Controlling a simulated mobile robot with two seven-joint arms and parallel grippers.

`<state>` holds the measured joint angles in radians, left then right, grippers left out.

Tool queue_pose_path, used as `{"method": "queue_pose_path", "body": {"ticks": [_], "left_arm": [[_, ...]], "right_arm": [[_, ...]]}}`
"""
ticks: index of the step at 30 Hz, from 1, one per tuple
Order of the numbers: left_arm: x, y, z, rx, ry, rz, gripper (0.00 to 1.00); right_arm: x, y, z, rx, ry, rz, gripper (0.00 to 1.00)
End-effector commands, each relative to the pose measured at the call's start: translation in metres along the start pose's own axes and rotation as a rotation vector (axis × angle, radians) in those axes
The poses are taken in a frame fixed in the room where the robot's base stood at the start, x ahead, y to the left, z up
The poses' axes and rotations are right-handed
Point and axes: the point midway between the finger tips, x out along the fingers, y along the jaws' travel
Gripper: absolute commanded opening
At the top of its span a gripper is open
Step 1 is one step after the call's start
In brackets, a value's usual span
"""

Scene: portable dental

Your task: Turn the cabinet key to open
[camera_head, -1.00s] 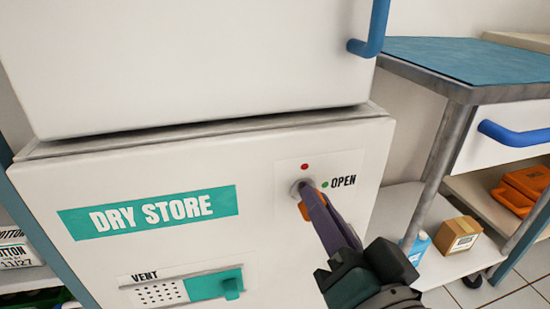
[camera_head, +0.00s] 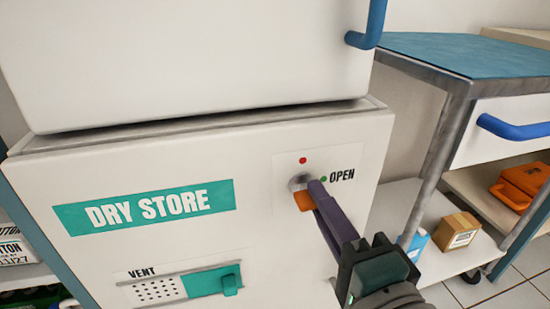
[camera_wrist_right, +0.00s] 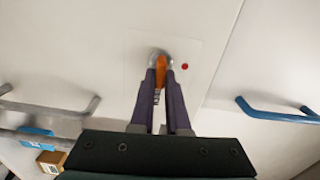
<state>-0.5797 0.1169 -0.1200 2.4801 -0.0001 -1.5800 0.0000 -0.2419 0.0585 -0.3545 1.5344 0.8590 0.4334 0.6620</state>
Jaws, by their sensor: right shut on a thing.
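The cabinet (camera_head: 250,250) is white with a teal DRY STORE label. Its lock (camera_head: 298,182) is a round metal cylinder, with a red dot above it and a green dot by the word OPEN to its right. The key (camera_head: 304,201) has an orange head, which shows below the lock in the head view. In the right wrist view the orange key (camera_wrist_right: 161,68) sits between the fingertips at the lock. My right gripper (camera_head: 316,190) is shut on the key, its purple fingers against the lock. My left gripper is not in view.
A vent (camera_head: 158,291) with a teal slider (camera_head: 230,285) is below the label. A white box with a blue handle (camera_head: 368,30) stands on top. A blue-topped trolley (camera_head: 470,52) with a drawer handle (camera_head: 512,130) stands to the right, with a cardboard box (camera_head: 455,231) on its lower shelf.

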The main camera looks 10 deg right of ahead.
Motion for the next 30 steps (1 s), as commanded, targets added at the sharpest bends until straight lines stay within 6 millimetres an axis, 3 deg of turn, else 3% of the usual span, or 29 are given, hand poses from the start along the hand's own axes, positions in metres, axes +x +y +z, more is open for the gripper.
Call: {"method": "queue_pose_path", "body": {"ticks": [22,23,30], "left_arm": [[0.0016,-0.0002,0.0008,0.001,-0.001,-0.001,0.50],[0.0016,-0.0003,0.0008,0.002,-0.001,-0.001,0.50],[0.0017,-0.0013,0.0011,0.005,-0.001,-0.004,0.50]], "right_arm": [[-0.0002,0.0009,0.0004,0.084,-0.001,0.001,0.00],[-0.0002,0.0009,0.0004,0.084,-0.001,0.001,0.17],[-0.0001,0.0008,0.0003,0.083,0.000,0.000,0.44]]}}
